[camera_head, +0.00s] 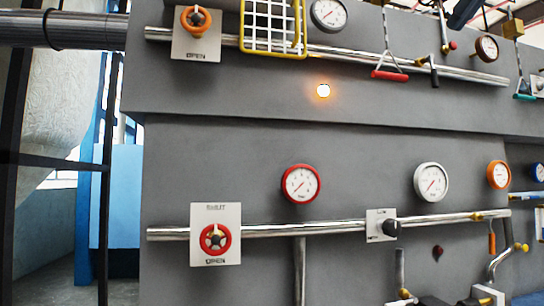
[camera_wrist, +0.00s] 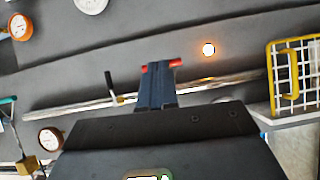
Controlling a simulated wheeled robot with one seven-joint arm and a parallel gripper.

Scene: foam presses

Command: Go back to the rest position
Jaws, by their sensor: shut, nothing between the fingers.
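My gripper (camera_wrist: 158,70) shows in the wrist view as dark blue fingers close together, with the wide dark body below them. The fingers are shut with nothing held. A red pull handle (camera_wrist: 176,62) shows at both sides of the fingertips, and its middle is hidden behind them. I cannot tell whether the fingertips touch it. In the head view a red triangular handle (camera_head: 390,75) hangs from the upper panel.
The grey panel carries an upper pipe (camera_head: 340,52), a lower pipe (camera_head: 330,228), a yellow-framed grid (camera_head: 272,46) and a lit lamp (camera_head: 323,90). Red (camera_head: 215,239) and orange (camera_head: 196,19) valve wheels are at the left. Several gauges and levers stick out.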

